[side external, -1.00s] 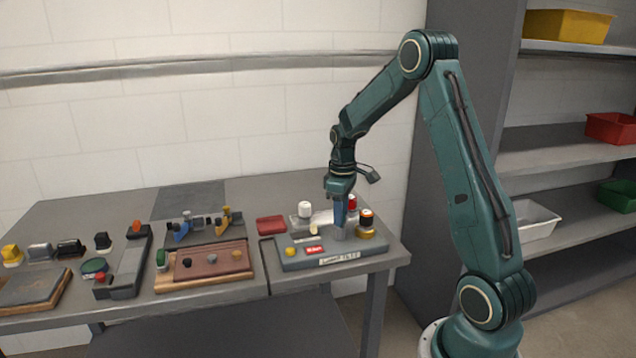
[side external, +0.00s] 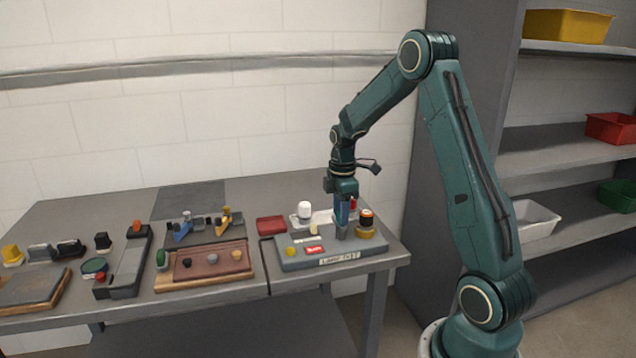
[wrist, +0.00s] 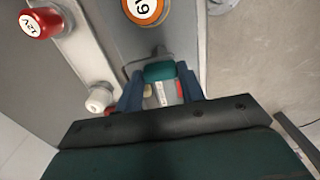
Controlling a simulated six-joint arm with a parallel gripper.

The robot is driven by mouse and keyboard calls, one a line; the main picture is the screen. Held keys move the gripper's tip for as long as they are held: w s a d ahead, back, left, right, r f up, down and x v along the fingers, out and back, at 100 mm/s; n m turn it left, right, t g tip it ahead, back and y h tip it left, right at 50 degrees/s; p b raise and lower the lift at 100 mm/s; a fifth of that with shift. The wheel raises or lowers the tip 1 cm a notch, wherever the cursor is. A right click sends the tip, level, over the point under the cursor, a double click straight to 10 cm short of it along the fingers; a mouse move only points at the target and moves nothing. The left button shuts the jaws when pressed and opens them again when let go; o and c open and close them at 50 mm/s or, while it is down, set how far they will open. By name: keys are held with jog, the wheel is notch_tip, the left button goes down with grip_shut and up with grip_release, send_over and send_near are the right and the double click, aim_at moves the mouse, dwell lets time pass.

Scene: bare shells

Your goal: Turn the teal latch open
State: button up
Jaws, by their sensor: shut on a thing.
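The teal latch (wrist: 160,72) shows in the wrist view between my gripper's two blue fingers, on a grey panel. My gripper (wrist: 160,88) is shut on it. In the side view my gripper (side external: 342,234) points down at the right part of the grey panel (side external: 300,262) on the table, and the fingers hide the latch there. The latch's base and its exact angle are partly hidden by the fingers and the hand.
An orange-ringed knob (wrist: 145,8) stands close to the fingers. A white knob (wrist: 98,97) and a red knob (wrist: 40,22) stand to its left in the wrist view. Other boards, such as a brown one (side external: 205,275), fill the table further left.

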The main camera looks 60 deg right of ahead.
jog(key=shift+c, duration=0.2)
jog(key=o, duration=1)
jog(key=shift+r, duration=0.2)
notch_tip(320, 180, up, 14)
jog(key=shift+f, duration=0.25)
